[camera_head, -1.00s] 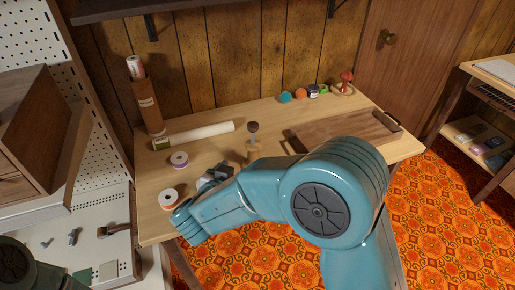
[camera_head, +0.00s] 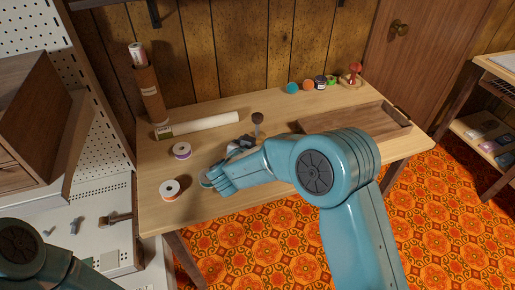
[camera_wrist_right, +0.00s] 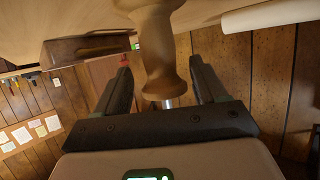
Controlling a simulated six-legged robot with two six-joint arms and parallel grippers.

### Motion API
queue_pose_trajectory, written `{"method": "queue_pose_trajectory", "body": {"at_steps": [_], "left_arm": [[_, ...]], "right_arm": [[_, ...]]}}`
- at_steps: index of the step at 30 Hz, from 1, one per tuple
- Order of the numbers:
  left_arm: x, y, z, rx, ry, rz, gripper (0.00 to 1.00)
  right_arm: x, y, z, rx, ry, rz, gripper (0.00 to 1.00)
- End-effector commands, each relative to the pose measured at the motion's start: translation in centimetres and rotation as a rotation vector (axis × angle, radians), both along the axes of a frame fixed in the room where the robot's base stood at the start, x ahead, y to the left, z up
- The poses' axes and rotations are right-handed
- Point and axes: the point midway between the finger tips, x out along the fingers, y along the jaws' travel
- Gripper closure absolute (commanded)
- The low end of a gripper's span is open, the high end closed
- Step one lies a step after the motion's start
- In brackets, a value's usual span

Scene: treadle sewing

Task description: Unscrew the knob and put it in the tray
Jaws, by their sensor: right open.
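The dark brown knob (camera_head: 257,117) sits on top of a slim post on the wooden table. In the right wrist view a turned pale wooden post (camera_wrist_right: 158,50) with a short metal shaft stands between the fingers. The knob cannot be made out there. My right gripper (camera_head: 243,143) is low over the table beside the post, partly hidden by my arm. In the wrist view my right gripper (camera_wrist_right: 163,80) is open, its fingers on either side of the post. The brown wooden tray (camera_head: 325,120) lies on the table's right side, partly behind my arm. My left gripper is out of view.
A white roll (camera_head: 208,123), an upright brown tube (camera_head: 151,95) and two thread spools, purple (camera_head: 182,151) and orange (camera_head: 170,189), are on the left. Several small coloured items, including a red pincushion (camera_head: 354,72), line the back edge.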

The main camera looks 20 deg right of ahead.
Motion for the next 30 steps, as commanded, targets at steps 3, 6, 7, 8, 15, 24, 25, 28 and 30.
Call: {"method": "queue_pose_trajectory", "body": {"at_steps": [3,6,7,8,15,24,25,28,30], "left_arm": [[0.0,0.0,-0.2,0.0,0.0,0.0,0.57],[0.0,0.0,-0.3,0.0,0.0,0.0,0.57],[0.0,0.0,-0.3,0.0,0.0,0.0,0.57],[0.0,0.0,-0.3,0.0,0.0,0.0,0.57],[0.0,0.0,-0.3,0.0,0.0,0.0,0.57],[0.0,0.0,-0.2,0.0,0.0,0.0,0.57],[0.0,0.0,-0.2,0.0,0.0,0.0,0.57],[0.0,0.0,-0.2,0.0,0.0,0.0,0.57],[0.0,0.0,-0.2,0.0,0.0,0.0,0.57]], "right_arm": [[1.6,-1.0,-1.2,0.0,0.001,-0.004,0.29],[2.4,-1.7,-1.6,0.0,0.001,-0.003,0.29],[2.6,-1.8,-1.6,0.0,0.001,-0.003,0.29],[2.7,-1.9,-1.7,0.0,0.0,-0.002,0.29],[2.8,-1.9,-1.7,0.0,0.0,-0.001,0.39],[2.8,-1.9,-1.6,0.0,-0.001,-0.001,0.94],[2.8,-1.9,-1.6,0.0,-0.001,-0.001,0.94],[2.8,-1.8,-1.5,0.0,-0.001,-0.001,0.94],[2.8,-1.8,-1.3,0.0,-0.002,-0.002,0.94]]}}
